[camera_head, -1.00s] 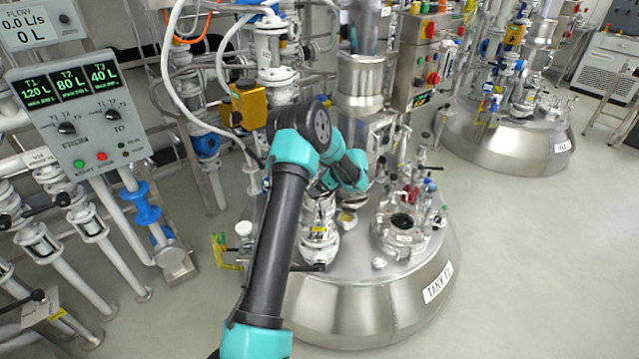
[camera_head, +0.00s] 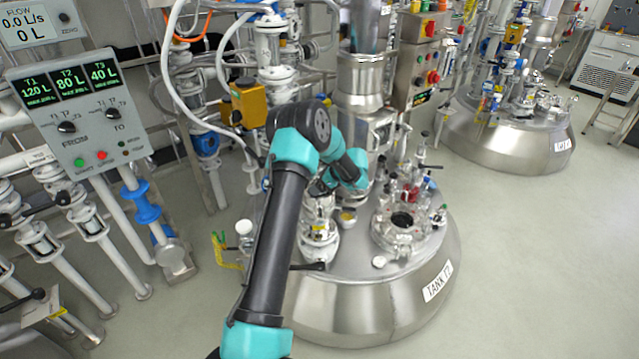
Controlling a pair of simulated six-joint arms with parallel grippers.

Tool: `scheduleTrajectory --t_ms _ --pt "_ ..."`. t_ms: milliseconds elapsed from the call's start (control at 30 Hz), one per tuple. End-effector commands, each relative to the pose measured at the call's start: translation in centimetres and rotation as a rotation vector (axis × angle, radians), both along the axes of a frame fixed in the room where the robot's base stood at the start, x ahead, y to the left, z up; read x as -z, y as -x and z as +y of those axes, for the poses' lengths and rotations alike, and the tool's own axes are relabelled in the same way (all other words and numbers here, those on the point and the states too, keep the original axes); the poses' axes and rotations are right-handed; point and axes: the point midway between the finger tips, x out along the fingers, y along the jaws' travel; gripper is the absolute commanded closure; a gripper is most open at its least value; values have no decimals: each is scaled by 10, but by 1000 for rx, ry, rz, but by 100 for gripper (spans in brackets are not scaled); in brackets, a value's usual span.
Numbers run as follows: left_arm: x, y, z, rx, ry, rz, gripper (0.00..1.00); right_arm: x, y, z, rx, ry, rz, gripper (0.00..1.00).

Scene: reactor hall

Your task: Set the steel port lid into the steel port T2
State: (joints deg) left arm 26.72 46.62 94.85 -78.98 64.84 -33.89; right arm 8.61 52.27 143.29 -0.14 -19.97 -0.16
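The steel tank T2 (camera_head: 350,312) stands in the middle, its label on the front right. On its top is the steel port T2 (camera_head: 402,220), a round flanged ring with a dark opening in its middle. I cannot make out the steel port lid for certain. My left arm reaches up from the bottom and bends over the tank's left part. My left gripper (camera_head: 322,188) is mostly hidden behind its own wrist, left of the port and apart from it; its fingers and anything in them cannot be told. My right gripper is not in view.
Several small glass and red fittings (camera_head: 412,192) crowd the port's back edge. A small pale piece (camera_head: 379,262) lies in front of the port. A steel column (camera_head: 360,90) rises behind it. A control panel (camera_head: 75,105) and pipes fill the left. Open floor lies at the right.

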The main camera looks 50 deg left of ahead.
Motion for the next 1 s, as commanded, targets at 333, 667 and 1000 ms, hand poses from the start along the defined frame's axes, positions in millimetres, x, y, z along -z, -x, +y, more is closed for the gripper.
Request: scheduleTrajectory --t_ms 333,667,1000 --pt "8 3 -2 -3 11 6 42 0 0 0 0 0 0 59" --pt "11 4 -2 -4 13 7 42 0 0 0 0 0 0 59" --pt "11 5 -2 -6 14 6 0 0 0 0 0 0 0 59"
